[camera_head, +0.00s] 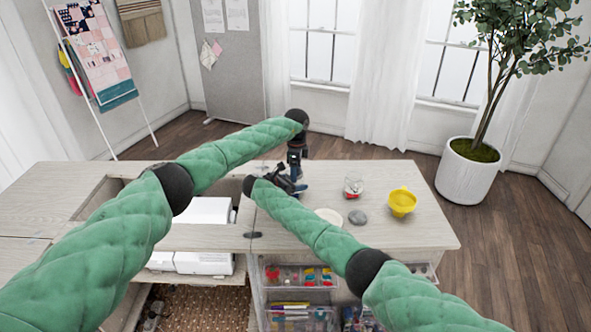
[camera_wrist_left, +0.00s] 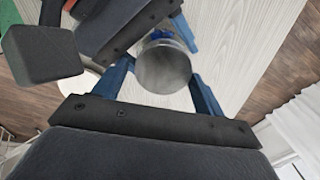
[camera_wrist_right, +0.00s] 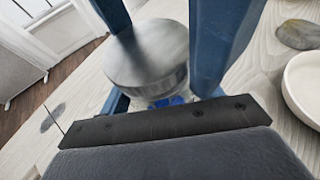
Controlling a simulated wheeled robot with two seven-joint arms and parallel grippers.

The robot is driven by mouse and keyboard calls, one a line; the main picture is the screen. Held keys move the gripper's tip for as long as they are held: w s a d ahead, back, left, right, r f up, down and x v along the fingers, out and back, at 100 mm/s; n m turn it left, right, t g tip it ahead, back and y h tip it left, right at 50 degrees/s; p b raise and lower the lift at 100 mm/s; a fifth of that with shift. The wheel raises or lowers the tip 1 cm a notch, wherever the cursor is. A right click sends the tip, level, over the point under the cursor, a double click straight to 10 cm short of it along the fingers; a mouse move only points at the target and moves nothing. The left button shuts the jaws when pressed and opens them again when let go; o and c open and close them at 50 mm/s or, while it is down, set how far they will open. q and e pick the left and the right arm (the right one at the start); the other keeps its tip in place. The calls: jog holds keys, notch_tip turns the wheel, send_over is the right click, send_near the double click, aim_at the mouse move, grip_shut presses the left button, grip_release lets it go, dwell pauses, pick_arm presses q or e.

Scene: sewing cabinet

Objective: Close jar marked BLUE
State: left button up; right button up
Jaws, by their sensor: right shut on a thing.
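The jar (camera_wrist_right: 165,102) shows glass and blue contents under a round grey metal lid (camera_wrist_right: 147,55) in the right wrist view. The lid sits on top; whether it is screwed tight I cannot tell. No marking is readable. My right gripper (camera_head: 294,186) is shut on the jar body below the lid. My left gripper (camera_head: 297,166) reaches down from above, open, with its blue fingers on either side of the lid (camera_wrist_left: 163,68). In the head view the grippers hide most of this jar. A second jar (camera_head: 353,186) with red contents stands to the right.
On the cabinet top (camera_head: 425,232) are a white dish (camera_head: 328,215), a grey disc (camera_head: 357,217) and a yellow bowl or funnel (camera_head: 402,202). A white sewing machine (camera_head: 207,211) sits in the opening at left. Clear top lies at the front right.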

pick_arm(q)
jog(key=shift+a, duration=0.1)
jog(key=shift+r, duration=0.55)
pick_arm(e)
jog(key=shift+d, duration=0.1)
pick_arm(q)
jog(key=shift+r, duration=1.7)
jog(key=shift+c, duration=0.3)
